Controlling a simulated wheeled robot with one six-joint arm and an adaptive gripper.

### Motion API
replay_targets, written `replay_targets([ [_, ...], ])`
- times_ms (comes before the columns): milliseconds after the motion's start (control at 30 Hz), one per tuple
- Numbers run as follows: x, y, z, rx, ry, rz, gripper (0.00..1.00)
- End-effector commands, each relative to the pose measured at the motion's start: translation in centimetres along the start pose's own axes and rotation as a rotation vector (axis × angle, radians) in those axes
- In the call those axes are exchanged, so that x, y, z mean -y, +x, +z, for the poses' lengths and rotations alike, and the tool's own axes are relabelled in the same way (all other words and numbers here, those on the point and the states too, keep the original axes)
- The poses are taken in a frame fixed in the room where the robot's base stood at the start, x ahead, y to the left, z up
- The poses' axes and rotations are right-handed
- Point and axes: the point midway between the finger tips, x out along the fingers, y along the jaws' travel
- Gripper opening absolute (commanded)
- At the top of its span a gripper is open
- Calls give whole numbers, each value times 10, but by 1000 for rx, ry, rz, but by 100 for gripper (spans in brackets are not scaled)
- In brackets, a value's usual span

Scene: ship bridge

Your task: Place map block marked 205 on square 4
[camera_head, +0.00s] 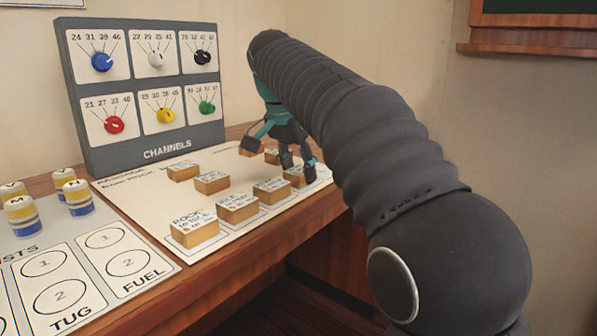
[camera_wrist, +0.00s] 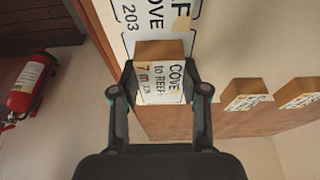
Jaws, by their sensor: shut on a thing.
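My gripper (camera_head: 282,156) is over the far right part of the white map board (camera_head: 152,222) in the head view. In the wrist view my gripper (camera_wrist: 160,70) is shut on a wooden block (camera_wrist: 160,50), one finger on each side. Its white label reads roughly "COVE to REEF"; its small number is not clear enough to confirm 205. Printed squares (camera_wrist: 130,13) reading "COVE" and "203" lie just beyond it. In the head view the held block cannot be told from its neighbours. Square 4 is not identifiable.
Several labelled blocks, such as the front one (camera_head: 195,230), stand on the board. The channels panel (camera_head: 140,85) rises behind. Striped cylinders (camera_head: 77,197) and a tug and fuel card (camera_head: 75,275) are at left. A fire extinguisher (camera_wrist: 25,88) shows in the wrist view.

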Motion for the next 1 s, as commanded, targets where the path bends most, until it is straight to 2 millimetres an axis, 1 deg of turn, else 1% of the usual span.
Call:
replay_targets([
  [167, 0, -1, 0, 0, 0, -1, 14],
  [333, 0, 3, 1, 0, 0, -1, 14],
  [367, 0, 2, 0, -1, 0, -1, 52],
  [400, 0, 2, 0, -1, 0, -1, 62],
  [433, 0, 2, 0, 0, 0, -1, 70],
  [767, 0, 0, 0, 0, 0, -1, 70],
  [867, 0, -6, -1, 0, 0, -1, 70],
  [967, 1, -20, -1, -1, 0, -3, 70],
  [1000, 0, -28, -1, -2, 0, -3, 70],
])
